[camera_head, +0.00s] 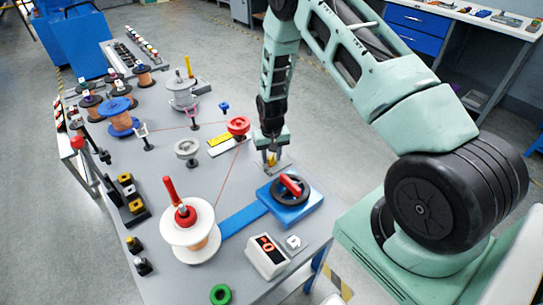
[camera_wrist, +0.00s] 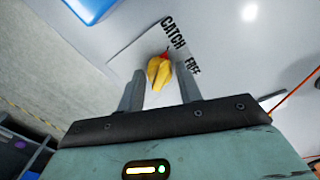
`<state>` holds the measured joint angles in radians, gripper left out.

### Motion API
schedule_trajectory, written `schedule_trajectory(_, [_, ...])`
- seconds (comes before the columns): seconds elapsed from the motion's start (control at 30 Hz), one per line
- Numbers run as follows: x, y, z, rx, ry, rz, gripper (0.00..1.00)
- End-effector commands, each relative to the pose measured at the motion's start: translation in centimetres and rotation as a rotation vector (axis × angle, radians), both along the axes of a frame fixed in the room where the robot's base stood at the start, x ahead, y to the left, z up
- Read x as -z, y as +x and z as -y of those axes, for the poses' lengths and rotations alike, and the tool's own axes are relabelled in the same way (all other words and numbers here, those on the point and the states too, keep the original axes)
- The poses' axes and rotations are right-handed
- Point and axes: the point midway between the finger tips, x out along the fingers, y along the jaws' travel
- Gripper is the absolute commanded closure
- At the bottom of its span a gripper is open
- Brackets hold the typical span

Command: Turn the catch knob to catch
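The catch knob (camera_wrist: 158,74) is yellow with a red tip and sits on a white plate (camera_wrist: 128,64) printed CATCH and FREE. In the wrist view its red tip points up and slightly right, towards the side with the words; I cannot tell exactly which mark it meets. My gripper (camera_wrist: 159,76) is open, with one finger on each side of the knob and visible gaps to it. In the head view my gripper (camera_head: 271,153) points down over the plate at the table's right edge, largely hiding the knob.
A blue block with a black handwheel and red handle (camera_head: 291,187) stands just in front of the plate. A red pulley (camera_head: 238,126) with a thin red line is close to the left. A white spool (camera_head: 190,238) and a counter box (camera_head: 267,256) stand nearer the front.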

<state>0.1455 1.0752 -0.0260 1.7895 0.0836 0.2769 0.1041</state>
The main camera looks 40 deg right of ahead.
Motion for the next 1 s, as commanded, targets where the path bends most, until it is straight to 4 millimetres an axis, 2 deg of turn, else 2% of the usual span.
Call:
schedule_trajectory(0.33, [-0.1,0.0,0.0,0.001,0.0,0.0,0.51])
schedule_trajectory(0.47, [-0.9,0.1,0.0,0.001,0.0,0.001,0.51])
schedule_trajectory(0.67, [-4.5,0.1,0.0,0.0,-0.001,0.005,0.51])
schedule_trajectory(1.0, [-12.3,0.1,0.0,0.0,-0.001,0.005,0.51])
